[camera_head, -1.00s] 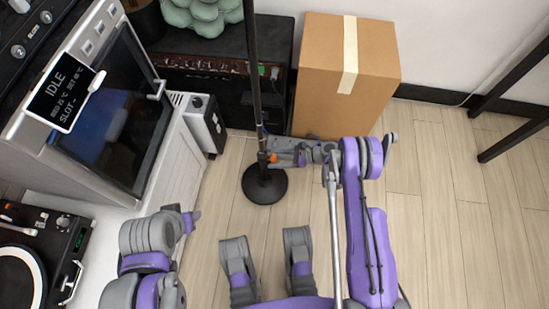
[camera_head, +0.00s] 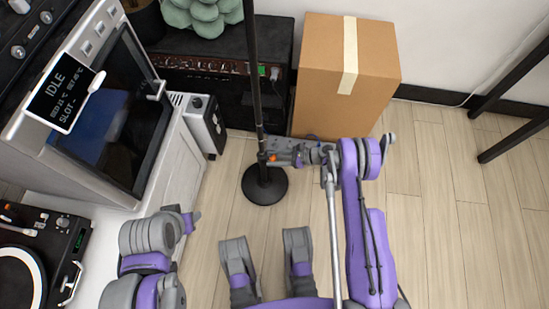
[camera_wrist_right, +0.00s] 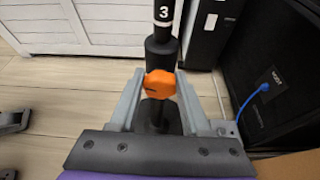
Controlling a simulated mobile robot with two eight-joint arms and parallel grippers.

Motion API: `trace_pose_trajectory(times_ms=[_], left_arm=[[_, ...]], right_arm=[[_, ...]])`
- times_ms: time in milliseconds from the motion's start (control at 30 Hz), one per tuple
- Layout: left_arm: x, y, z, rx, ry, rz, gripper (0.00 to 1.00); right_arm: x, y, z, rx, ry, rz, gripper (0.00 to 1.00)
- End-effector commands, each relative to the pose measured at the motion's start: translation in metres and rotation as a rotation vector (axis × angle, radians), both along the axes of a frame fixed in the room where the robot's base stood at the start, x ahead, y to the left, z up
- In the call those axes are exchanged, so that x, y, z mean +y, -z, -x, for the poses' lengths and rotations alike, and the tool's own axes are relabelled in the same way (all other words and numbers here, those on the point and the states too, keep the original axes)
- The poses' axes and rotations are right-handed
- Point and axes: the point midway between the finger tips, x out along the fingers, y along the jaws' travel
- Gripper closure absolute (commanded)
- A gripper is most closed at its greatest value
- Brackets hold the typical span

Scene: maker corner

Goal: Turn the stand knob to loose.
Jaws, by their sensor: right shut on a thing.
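The stand is a thin black pole (camera_head: 255,90) on a round black base (camera_head: 265,186). Its orange knob (camera_wrist_right: 160,84) shows large in the right wrist view, below a white number 3 on the pole. My right gripper (camera_head: 270,157) is at the lower pole, just above the base. In the right wrist view its two grey fingers (camera_wrist_right: 158,100) lie on either side of the knob, shut on it. In the head view only a small orange patch shows at the gripper. My left gripper is out of view; only part of my left arm shows.
A cardboard box (camera_head: 370,70) stands behind and right of the stand. A black amplifier (camera_head: 200,60) is behind it. A white cabinet with an oven-like machine (camera_head: 115,110) is at left. A blue cable (camera_wrist_right: 250,100) is plugged in at right. Wooden floor (camera_head: 430,220) is open at right.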

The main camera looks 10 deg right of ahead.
Motion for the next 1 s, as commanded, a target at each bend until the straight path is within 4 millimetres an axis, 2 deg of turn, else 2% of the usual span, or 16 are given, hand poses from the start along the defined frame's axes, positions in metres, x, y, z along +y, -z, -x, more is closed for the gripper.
trace_pose_trajectory(times_ms=[333, 667, 700, 867, 1000], left_arm=[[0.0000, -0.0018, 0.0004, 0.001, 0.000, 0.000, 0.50], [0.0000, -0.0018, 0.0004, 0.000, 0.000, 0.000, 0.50], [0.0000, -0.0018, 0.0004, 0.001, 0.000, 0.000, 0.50], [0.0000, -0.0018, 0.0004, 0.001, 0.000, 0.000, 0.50], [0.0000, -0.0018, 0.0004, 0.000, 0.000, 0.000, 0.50]], right_arm=[[0.0005, 0.0001, 0.0017, -0.299, 0.001, 0.097, 1.00], [0.0002, 0.0000, 0.0013, -0.330, 0.001, 0.107, 1.00], [0.0002, 0.0001, 0.0013, -0.330, 0.001, 0.107, 0.51], [0.0002, 0.0000, 0.0014, -0.329, 0.001, 0.107, 0.23], [0.0003, 0.0001, 0.0014, -0.329, 0.001, 0.107, 0.23]])
